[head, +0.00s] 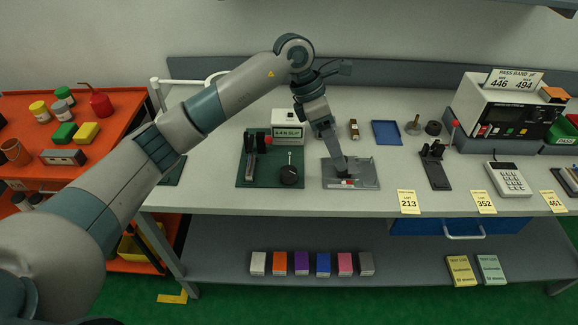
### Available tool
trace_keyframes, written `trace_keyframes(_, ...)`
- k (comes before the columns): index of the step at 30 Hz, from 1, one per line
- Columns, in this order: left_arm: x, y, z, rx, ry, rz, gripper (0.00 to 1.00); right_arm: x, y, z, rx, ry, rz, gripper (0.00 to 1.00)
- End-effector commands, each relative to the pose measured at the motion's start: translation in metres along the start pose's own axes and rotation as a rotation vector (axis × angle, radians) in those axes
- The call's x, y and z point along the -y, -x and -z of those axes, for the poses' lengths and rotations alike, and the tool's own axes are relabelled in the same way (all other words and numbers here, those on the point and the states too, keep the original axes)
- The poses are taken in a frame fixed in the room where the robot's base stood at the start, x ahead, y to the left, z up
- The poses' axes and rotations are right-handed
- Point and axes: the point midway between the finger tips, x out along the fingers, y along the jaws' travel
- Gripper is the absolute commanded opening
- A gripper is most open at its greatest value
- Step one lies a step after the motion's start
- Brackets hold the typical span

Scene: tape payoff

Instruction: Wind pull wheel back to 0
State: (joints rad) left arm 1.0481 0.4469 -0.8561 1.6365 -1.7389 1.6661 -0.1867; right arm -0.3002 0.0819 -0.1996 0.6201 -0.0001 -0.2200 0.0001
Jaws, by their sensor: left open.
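A round black wheel (289,175) with a thin upright pin sits on a dark green base at the middle of the bench; I take it for the pull wheel. Its scale and reading are too small to make out. My left gripper (345,174) points down over a grey plate fixture (368,178), to the right of the wheel and apart from it. It is open; the fingertips are small and dark against the plate. A small red and white part (343,183) lies by the fingertips. I cannot tell whether they touch it. My right gripper is out of view.
A black fixture (249,158) stands left of the wheel, with a white display box (288,135) behind. A red-knobbed lever fixture (435,165), a keypad (508,180) and a pass-band instrument (500,108) stand to the right. A blue tray (387,133) lies at the back.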

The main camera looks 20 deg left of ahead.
Motion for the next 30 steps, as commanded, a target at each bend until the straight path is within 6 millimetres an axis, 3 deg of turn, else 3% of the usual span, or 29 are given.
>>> trace_keyframes(3,-0.036,0.040,0.035,-0.198,0.022,-0.126,0.57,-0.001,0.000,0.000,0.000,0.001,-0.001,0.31)
trace_keyframes(6,-0.053,0.068,0.056,-0.312,0.050,-0.192,0.57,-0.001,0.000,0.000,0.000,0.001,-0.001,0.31)
trace_keyframes(10,-0.063,0.087,0.070,-0.391,0.073,-0.233,0.57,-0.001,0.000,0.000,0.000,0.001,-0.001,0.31)
trace_keyframes(23,-0.064,0.090,0.073,-0.404,0.077,-0.238,0.57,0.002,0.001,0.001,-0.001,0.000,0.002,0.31)
trace_keyframes(30,-0.066,0.079,0.078,-0.404,0.077,-0.236,0.57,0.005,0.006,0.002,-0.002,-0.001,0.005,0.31)
